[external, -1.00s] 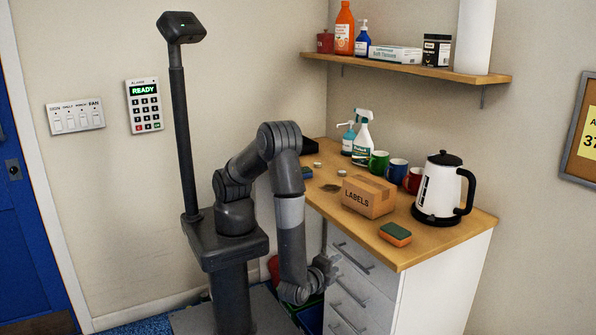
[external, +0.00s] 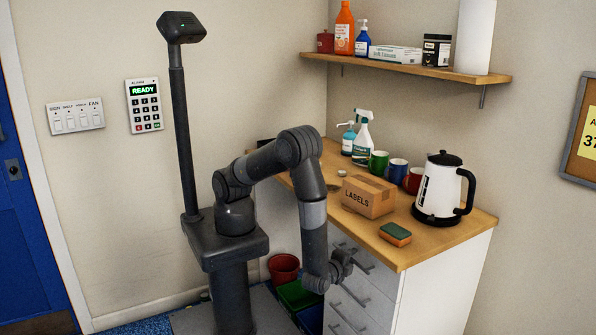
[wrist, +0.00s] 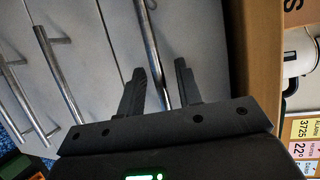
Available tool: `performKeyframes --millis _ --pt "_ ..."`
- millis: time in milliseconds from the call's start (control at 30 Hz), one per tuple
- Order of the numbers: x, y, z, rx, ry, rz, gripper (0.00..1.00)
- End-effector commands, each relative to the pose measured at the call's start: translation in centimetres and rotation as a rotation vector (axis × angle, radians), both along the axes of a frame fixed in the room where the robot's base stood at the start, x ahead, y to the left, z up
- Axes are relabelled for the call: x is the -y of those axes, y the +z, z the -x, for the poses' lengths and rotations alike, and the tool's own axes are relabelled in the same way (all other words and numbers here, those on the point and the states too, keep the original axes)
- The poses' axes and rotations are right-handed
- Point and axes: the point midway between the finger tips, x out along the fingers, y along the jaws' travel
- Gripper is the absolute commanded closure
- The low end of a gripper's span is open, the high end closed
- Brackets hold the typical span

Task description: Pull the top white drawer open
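The white top drawer (external: 374,263) looks shut, directly under the wooden counter. Its metal bar handle (wrist: 149,35) shows in the wrist view and runs between my two fingers. My gripper (wrist: 160,70) is open, with one dark finger on each side of the handle and a gap visible beside it. In the external view, my gripper (external: 344,262) is at the front of the top drawer and covers part of the handle. I cannot tell whether a finger touches the handle.
Lower drawers with bar handles (wrist: 60,70) lie below the top one. The counter (external: 440,240) holds a labels box (external: 368,196), a sponge (external: 395,234), a kettle (external: 440,190) and mugs. A red bin (external: 284,268) and a green bin (external: 297,294) stand on the floor left of the drawers.

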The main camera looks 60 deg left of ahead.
Motion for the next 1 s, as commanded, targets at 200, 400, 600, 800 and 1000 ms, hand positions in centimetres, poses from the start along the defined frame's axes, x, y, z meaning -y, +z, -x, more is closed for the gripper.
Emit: performKeyframes --millis 200,400,600,800,1000 --pt "-0.02 0.01 -0.03 0.0 0.0 0.0 0.68" --pt "0.0 0.01 -0.01 0.0 0.0 0.0 0.84" --pt "0.0 0.01 0.0 0.0 0.0 0.0 1.0" --pt "0.0 0.0 0.01 0.0 0.0 0.0 1.0" --pt "0.0 -0.01 0.01 -0.001 0.0 0.0 1.0"
